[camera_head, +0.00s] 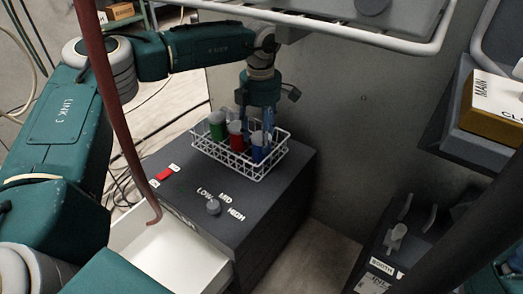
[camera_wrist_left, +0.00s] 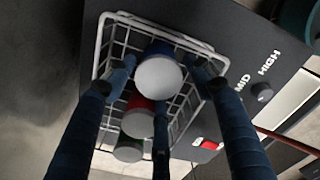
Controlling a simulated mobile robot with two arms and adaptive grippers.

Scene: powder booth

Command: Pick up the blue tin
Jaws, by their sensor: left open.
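The blue tin (camera_head: 257,152) with its pale lid stands in a white wire basket (camera_head: 222,158) on a dark box. It also shows in the left wrist view (camera_wrist_left: 158,49), seen from above. My left gripper (camera_head: 257,121) is over the basket, pointing down, open and empty. In the wrist view its blue fingers (camera_wrist_left: 164,72) reach down around the blue tin, one on each side and another near the red tin. I cannot tell whether any finger touches a tin. The fingers partly hide the basket. My right gripper is not in view.
A red tin (camera_head: 236,137) and a green tin (camera_head: 217,128) stand in the same basket. The dark box (camera_head: 285,190) has a knob (camera_head: 213,207) and red switch (camera_head: 165,174). A white drawer (camera_head: 165,255) is open below. A reddish hose (camera_head: 115,110) hangs in front.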

